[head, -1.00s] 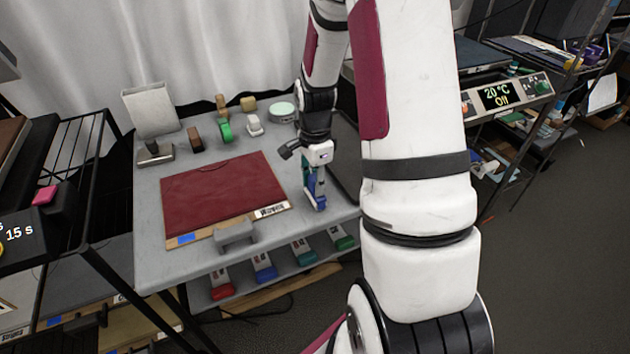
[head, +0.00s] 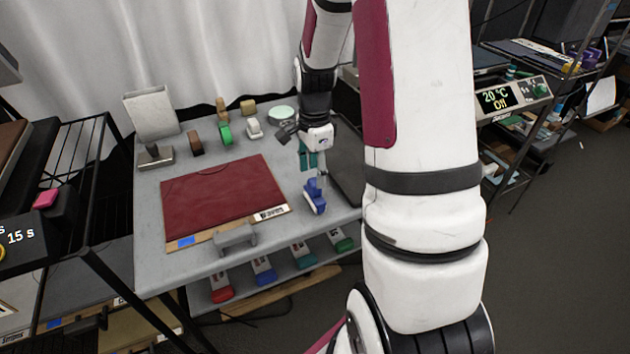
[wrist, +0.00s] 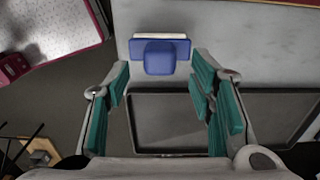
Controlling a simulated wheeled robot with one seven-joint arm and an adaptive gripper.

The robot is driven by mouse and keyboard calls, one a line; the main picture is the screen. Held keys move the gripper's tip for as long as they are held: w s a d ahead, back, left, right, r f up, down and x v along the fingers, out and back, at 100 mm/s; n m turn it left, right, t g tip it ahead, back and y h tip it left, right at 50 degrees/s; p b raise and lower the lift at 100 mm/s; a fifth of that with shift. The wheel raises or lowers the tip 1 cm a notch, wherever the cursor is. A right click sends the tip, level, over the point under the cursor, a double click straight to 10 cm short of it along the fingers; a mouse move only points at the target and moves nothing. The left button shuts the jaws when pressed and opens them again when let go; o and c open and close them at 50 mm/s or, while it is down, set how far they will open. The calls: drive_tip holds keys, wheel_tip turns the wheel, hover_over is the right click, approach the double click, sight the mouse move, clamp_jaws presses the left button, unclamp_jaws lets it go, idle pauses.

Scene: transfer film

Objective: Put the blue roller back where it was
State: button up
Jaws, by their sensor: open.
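The blue roller (head: 314,197) stands on the grey table (head: 150,225), right of the red board (head: 222,195) and near the table's right edge. In the wrist view the blue roller (wrist: 160,57) shows beyond the fingertips, with a pale strip along its far side. My gripper (head: 309,158) is open, its teal finger pads apart and nothing between them. It is above and behind the roller and appears clear of it. In the wrist view my gripper (wrist: 160,88) has a pad on each side. Whether the roller's underside sits flat is hard to tell.
A dark tray (head: 347,160) lies to the right of the roller. Several rollers or blocks, a green one (head: 225,133) among them, and a round pale-green dish (head: 281,113) stand at the back. A shelf with coloured handles (head: 265,275) is below the tabletop.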

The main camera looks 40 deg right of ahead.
drive_tip(key=s+a+r+n, duration=0.1)
drive_tip(key=a+r+n, duration=0.15)
drive_tip(key=r, duration=0.45)
drive_tip(key=s+a+r+n, duration=0.2)
drive_tip(key=a+r, duration=0.2)
drive_tip(key=r, duration=0.2)
drive_tip(key=s+a+r+n+t, duration=0.1)
drive_tip(key=s+a+r+n, duration=0.2)
drive_tip(key=s+a+n, duration=0.3)
drive_tip(key=s+a+r+n+t, duration=0.1)
drive_tip(key=s+a+r+n, duration=0.3)
drive_tip(key=s+a+n, duration=0.3)
drive_tip(key=s+n, duration=0.3)
drive_tip(key=s, duration=0.3)
drive_tip(key=shift+s+a+r+n+t, duration=0.15)
drive_tip(key=shift+s+n+t, duration=0.1)
drive_tip(key=shift+n+t, duration=0.1)
drive_tip(key=shift+p, duration=0.3)
